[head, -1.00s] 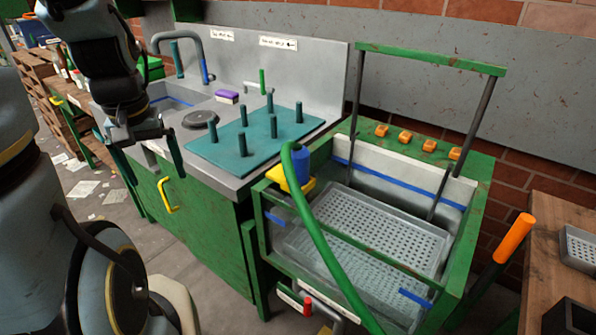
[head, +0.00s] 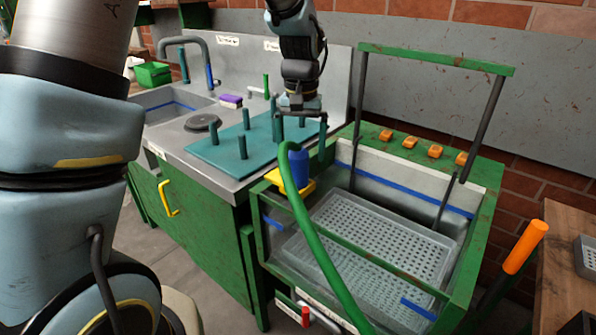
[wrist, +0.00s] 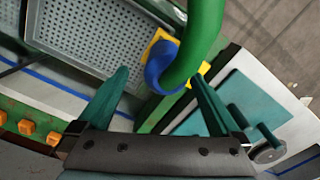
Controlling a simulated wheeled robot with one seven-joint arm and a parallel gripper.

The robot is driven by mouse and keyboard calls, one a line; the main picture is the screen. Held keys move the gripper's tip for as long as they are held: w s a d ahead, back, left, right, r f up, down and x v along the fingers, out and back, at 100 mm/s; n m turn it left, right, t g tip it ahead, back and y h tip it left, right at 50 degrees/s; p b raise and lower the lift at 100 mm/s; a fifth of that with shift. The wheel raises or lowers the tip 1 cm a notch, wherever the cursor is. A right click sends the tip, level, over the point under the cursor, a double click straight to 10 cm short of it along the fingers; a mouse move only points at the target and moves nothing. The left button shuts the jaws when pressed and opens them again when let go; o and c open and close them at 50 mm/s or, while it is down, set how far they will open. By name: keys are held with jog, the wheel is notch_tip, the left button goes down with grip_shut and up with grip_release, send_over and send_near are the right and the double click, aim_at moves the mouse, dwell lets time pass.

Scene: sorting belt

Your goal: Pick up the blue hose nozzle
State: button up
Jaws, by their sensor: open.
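The blue hose nozzle (head: 299,170) stands upright at the left corner of the green-framed wash basin, with the green hose (head: 318,245) arching from its top. A yellow holder (head: 306,190) is around or under its lower part; I cannot tell which. My gripper (head: 300,143) is open and empty, pointing down, just above and behind the nozzle in the head view. In the wrist view the nozzle (wrist: 156,72) shows between and beyond the two teal fingertips (wrist: 160,76). The hose covers part of it there.
The green-framed basin (head: 470,245) holds a perforated grey tray (head: 385,232). A green bar frame (head: 440,58) rises over it. A teal peg board (head: 215,152) with several pegs lies on the counter to the left, near my gripper. Orange knobs (head: 410,142) line the basin's back edge.

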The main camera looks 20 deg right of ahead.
aim_at(298, 168)
jog(key=shift+w+a+f+p, duration=0.15)
jog(key=shift+f+p, duration=0.2)
jog(key=shift+f, duration=0.65)
jog(key=shift+s+a+f+p, duration=0.1)
jog(key=shift+f+p, duration=0.2)
jog(key=shift+f, duration=0.7)
jog(key=shift+w+a+f+p, duration=0.15)
jog(key=shift+f+p, duration=0.2)
jog(key=shift+f, duration=0.65)
jog(key=shift+s, duration=0.1)
jog(key=shift+c, duration=0.2)
grip_shut()
jog(key=shift+r, duration=0.15)
notch_tip(298, 168, up, 10)
jog(key=shift+f+b, duration=0.1)
jog(key=shift+b, duration=1.05)
